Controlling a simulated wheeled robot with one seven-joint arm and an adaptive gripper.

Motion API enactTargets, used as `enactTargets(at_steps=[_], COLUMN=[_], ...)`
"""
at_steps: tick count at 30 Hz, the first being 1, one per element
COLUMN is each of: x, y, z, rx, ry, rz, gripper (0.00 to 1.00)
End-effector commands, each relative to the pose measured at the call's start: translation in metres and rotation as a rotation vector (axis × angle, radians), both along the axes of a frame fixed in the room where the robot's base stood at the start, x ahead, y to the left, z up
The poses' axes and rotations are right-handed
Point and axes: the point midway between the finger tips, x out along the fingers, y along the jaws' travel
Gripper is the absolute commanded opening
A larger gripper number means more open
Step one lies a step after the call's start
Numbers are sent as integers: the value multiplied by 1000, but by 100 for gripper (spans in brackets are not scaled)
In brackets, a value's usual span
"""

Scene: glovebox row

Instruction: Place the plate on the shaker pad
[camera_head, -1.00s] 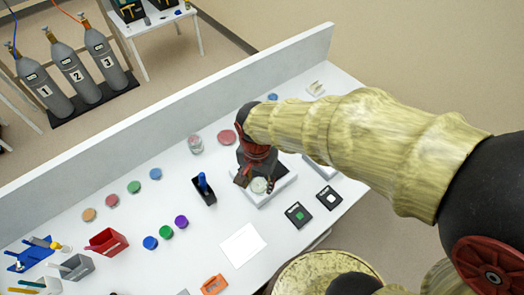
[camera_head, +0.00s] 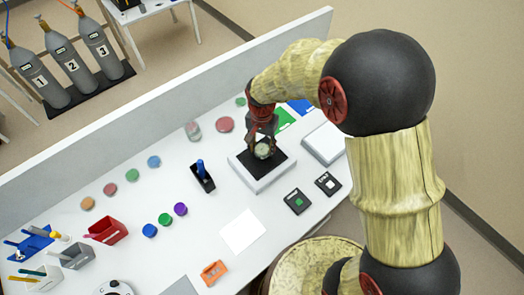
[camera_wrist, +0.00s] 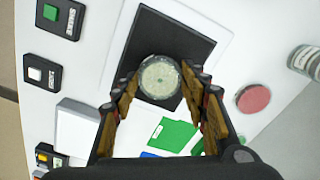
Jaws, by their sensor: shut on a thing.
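The plate (camera_wrist: 159,79) is a small round pale-green dish with a clear rim. My gripper (camera_wrist: 160,92) is shut on it, with one finger on each side. In the head view the plate (camera_head: 263,151) shows below my gripper (camera_head: 262,143). The shaker is a white box (camera_head: 262,185) with a black square pad (camera_head: 245,158) on top. The plate is over the black pad in both views; I cannot tell whether it touches the pad. The wrist view shows bare pad (camera_wrist: 150,35) beyond the plate.
Two black switch boxes (camera_head: 297,201) (camera_head: 328,183) lie in front of the shaker. A white box (camera_head: 324,143) is to its right, green and blue sheets (camera_head: 284,118) behind. A black holder with a blue item (camera_head: 202,177) stands left. A red disc (camera_head: 225,124) and a jar (camera_head: 192,130) are behind.

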Motion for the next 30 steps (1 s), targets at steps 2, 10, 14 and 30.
enactTargets(at_steps=[2,10,14,30], x=[1,2,1,1], y=[-1,0,-1,-1], z=[-11,-33,-32,-35], rx=[-2,0,0,0], ry=[3,0,0,0], rz=[0,0,0,-1], gripper=[20,20,20,62])
